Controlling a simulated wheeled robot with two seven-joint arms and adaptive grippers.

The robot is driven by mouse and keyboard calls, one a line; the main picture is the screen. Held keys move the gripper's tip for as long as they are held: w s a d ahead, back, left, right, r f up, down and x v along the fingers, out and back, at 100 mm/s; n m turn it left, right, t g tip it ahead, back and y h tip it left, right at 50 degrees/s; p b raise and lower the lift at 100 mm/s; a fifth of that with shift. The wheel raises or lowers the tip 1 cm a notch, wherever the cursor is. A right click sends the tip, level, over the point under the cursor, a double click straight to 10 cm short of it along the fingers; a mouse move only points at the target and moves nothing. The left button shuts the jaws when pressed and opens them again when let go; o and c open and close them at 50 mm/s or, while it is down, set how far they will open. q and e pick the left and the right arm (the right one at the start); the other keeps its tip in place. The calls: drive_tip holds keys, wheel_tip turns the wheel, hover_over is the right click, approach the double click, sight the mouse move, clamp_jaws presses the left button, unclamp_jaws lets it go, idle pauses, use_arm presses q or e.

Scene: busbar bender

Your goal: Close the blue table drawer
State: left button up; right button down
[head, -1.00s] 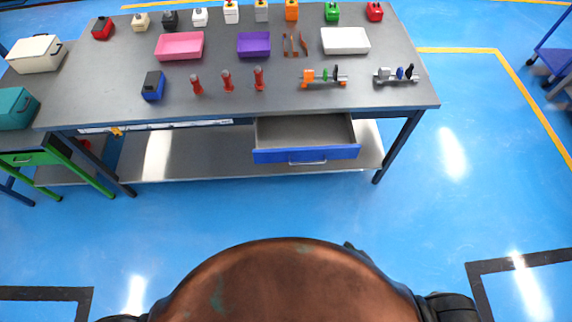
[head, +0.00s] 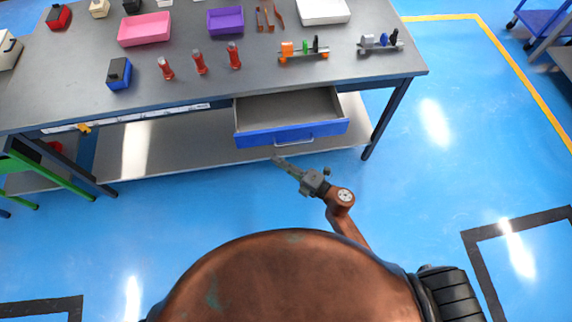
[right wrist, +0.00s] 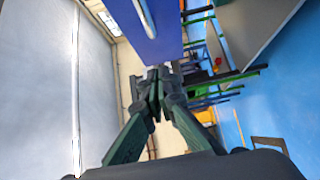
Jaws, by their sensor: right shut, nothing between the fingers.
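The blue table drawer (head: 292,133) hangs under the front edge of the grey table (head: 190,77) and stands pulled out, its empty inside showing. Its front has a pale bar handle. In the right wrist view the blue drawer front (right wrist: 158,38) and its handle (right wrist: 146,18) are close, just above the fingertips. My right gripper (head: 277,158) is shut and empty, just below and in front of the drawer front in the head view; it also shows in the right wrist view (right wrist: 157,78). I cannot tell whether it touches the drawer. My left gripper is not in view.
On the tabletop are a pink tray (head: 145,29), a purple tray (head: 225,21), several red tools (head: 200,63) and a blue-black box (head: 119,73). A lower shelf (head: 180,146) runs under the drawer. The blue floor in front is clear.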

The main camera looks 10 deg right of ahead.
drive_tip(key=shift+w+a+b, duration=0.15)
drive_tip(key=shift+w+a, duration=0.3)
drive_tip(key=shift+w, duration=0.7)
drive_tip(key=shift+w+a+b, duration=0.15)
drive_tip(key=shift+w+a, duration=0.35)
drive_tip(key=shift+w, duration=0.6)
drive_tip(key=shift+w+a+b, duration=0.15)
drive_tip(key=shift+w+a, duration=0.3)
drive_tip(key=shift+w, duration=0.7)
